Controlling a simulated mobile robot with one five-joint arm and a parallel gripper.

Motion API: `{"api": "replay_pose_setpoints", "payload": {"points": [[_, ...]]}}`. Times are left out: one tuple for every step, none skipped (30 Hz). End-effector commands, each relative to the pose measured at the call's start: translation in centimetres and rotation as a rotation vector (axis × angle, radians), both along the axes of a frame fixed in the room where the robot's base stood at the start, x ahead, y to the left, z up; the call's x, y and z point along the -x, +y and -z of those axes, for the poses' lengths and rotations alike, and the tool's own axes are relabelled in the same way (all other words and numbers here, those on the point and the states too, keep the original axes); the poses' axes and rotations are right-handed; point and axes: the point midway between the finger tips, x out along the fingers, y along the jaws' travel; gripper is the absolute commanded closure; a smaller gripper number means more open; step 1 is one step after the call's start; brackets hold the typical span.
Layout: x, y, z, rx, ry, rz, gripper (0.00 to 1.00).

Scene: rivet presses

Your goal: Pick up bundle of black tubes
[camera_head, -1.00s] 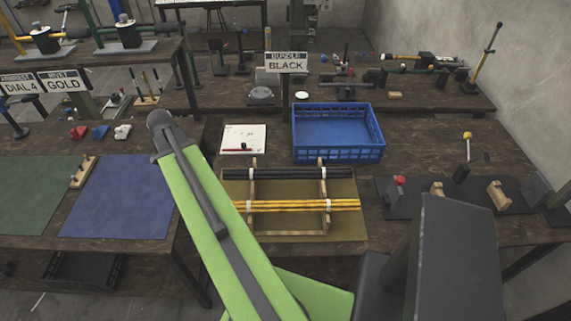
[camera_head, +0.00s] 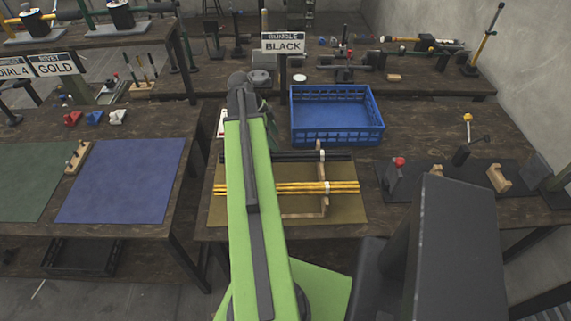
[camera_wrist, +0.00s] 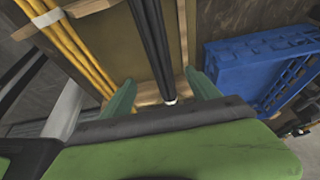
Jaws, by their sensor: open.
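The bundle of black tubes (camera_head: 300,156) lies across a wooden rack (camera_head: 307,215), with its left part hidden behind my arm in the head view. In the wrist view the black tubes (camera_wrist: 152,45) run up the picture between the two green fingers of my gripper (camera_wrist: 159,82). The fingers are open, one on each side of the bundle, with gaps between. A white tie (camera_wrist: 170,101) shows on the bundle close to my wrist. In the head view my gripper is mostly hidden by my arm.
Yellow tubes (camera_head: 340,187) lie parallel to the black ones on the same rack; they also show in the wrist view (camera_wrist: 70,45). An empty blue crate (camera_head: 335,115) stands just behind. A "BUNDLE BLACK" sign (camera_head: 283,43) stands further back. Small fixtures are at right.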

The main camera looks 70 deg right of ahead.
Motion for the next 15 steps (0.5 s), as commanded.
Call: {"api": "replay_pose_setpoints", "payload": {"points": [[0.4,-0.1,2.2,0.0,0.0,0.001,0.3],[0.7,-0.2,2.8,0.0,0.0,0.001,0.3],[1.0,-0.4,3.6,-0.001,0.0,0.001,0.3],[1.2,-0.4,4.1,-0.001,0.0,0.0,0.3],[1.4,-0.5,4.5,-0.001,0.0,0.0,0.3],[1.5,-0.6,4.8,0.0,0.0,-0.001,0.3],[1.6,-0.6,4.9,0.0,0.0,-0.001,0.3],[1.7,-0.6,4.9,0.0,0.0,-0.001,0.3],[1.8,-0.7,4.9,0.0,0.0,-0.001,0.3],[1.8,-0.7,4.8,0.0,0.0,-0.001,0.3],[1.7,-0.7,4.7,-0.001,0.0,-0.002,0.3],[1.7,-0.7,4.7,-0.001,0.0,-0.002,0.3],[1.8,-0.7,4.9,-0.001,0.0,-0.002,0.3],[1.8,-0.7,5.2,-0.001,0.0,-0.002,0.3],[1.9,-0.8,5.7,-0.001,0.0,-0.002,0.3]]}}
